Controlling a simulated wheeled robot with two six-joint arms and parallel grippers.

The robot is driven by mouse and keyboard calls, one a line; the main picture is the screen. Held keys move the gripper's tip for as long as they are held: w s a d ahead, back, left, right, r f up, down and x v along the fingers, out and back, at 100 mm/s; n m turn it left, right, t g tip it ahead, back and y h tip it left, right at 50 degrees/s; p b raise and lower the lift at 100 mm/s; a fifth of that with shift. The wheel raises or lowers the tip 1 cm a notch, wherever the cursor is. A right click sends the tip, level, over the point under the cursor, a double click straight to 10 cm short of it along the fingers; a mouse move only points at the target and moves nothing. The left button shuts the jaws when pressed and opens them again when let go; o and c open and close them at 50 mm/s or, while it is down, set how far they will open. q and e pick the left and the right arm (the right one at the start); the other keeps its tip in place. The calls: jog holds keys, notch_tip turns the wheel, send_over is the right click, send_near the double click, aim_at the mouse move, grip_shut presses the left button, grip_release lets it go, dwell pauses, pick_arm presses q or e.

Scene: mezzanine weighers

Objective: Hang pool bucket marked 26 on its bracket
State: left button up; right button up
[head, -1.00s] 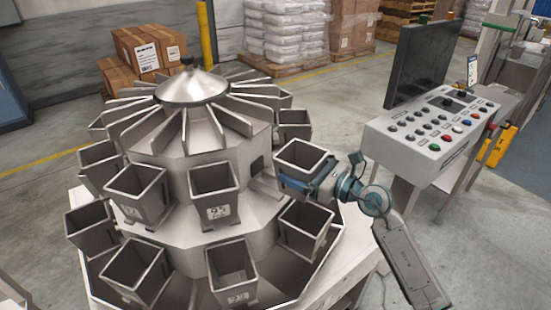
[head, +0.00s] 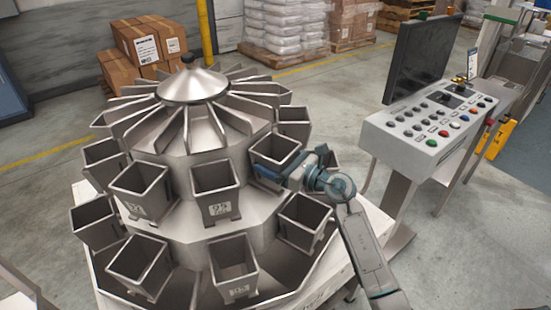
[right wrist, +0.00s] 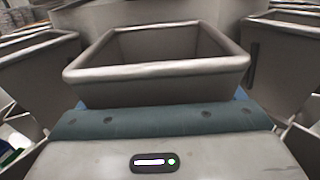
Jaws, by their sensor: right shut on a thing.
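My right gripper (head: 284,179) is shut on a steel pool bucket (head: 274,150), held upright against or very near the right side of the weigher's drum (head: 178,170). The same bucket (right wrist: 160,70) fills the middle of the right wrist view, open end up and empty. Its number is not visible. The bracket behind it is hidden by the bucket, and I cannot tell if the bucket touches it. My left gripper is not in view.
Neighbouring buckets (head: 217,189) (head: 302,222) hang close by, with a lower ring of buckets (head: 233,266) below. A control panel (head: 430,126) with a dark screen (head: 424,58) stands to the right. Cartons (head: 148,40) stand behind.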

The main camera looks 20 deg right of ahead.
jog(key=o, duration=1.1)
jog(key=shift+a+f, duration=0.1)
jog(key=shift+f, duration=0.05)
jog(key=shift+r, duration=0.25)
jog(key=shift+b+v, duration=1.85)
jog(key=shift+v, duration=4.2)
jog(key=shift+w+f, duration=0.1)
